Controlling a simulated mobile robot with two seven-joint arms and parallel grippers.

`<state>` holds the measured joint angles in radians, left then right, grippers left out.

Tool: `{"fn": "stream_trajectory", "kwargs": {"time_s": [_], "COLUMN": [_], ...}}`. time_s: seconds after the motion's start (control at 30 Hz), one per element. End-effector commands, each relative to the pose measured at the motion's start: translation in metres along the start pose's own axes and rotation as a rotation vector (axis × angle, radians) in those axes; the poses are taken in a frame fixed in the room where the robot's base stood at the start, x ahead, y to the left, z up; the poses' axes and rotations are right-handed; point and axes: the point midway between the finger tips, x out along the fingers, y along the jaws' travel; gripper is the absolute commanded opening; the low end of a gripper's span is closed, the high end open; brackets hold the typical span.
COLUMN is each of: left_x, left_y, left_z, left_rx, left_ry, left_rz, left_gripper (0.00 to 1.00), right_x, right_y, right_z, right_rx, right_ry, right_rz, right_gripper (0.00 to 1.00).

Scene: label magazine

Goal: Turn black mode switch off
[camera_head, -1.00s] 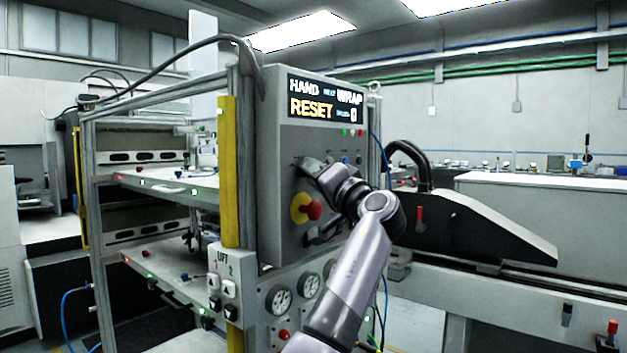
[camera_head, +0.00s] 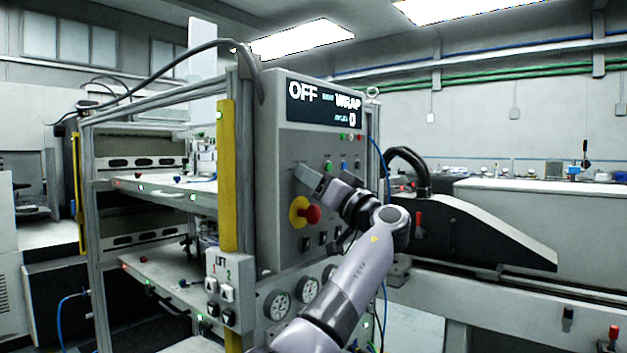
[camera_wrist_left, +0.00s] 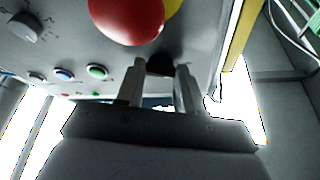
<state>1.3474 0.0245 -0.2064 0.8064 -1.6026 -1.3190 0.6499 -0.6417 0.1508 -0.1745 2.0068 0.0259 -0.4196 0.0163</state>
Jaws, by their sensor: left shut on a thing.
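The black mode switch (camera_wrist_left: 160,64) shows in the wrist view as a dark knob between my two fingertips. My left gripper (camera_wrist_left: 160,78) is shut on it; in the head view the left gripper (camera_head: 306,176) is at the panel face, above and beside the red stop button, and covers the switch. The display (camera_head: 325,103) on the grey control box (camera_head: 283,150) reads OFF, with WRAP and a 0 on its right. My right gripper is in neither view.
The red stop button (camera_head: 313,214) with its yellow ring (camera_head: 297,208) sits just below my gripper and looms close in the wrist view (camera_wrist_left: 127,18). Coloured push buttons (camera_wrist_left: 65,74) and another knob (camera_wrist_left: 25,27) are nearby. A yellow post (camera_head: 228,170) stands left of the box.

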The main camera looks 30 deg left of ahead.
Motion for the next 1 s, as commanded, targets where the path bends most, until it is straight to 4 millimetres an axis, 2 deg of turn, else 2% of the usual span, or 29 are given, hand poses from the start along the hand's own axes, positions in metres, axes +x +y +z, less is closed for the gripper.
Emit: {"fn": "stream_trajectory", "kwargs": {"time_s": [0.27,0.3,0.33,0.37,0.67,0.77,1.0], "left_x": [-0.001,-0.001,-0.001,-0.001,-0.002,-0.012,-0.052], "left_y": [0.001,0.001,0.001,0.001,0.001,0.002,0.002], "left_z": [0.001,0.001,0.001,0.001,0.001,0.001,0.002], "left_rx": [-0.001,-0.001,-0.001,-0.001,0.000,-0.001,-0.002], "left_ry": [-0.004,-0.004,-0.003,-0.003,-0.001,0.000,-0.001], "left_rz": [0.001,0.001,0.001,0.001,0.002,0.003,0.004], "left_gripper": [0.06,0.50,0.59,0.62,0.62,0.62,0.62], "right_x": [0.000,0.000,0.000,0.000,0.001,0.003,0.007], "right_y": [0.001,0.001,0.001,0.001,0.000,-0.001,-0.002], "right_z": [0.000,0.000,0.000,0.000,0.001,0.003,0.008], "right_rx": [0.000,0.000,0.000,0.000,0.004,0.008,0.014], "right_ry": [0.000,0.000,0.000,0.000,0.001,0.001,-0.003], "right_rz": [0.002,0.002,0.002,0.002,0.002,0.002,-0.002], "right_gripper": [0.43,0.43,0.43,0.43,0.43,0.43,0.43]}}
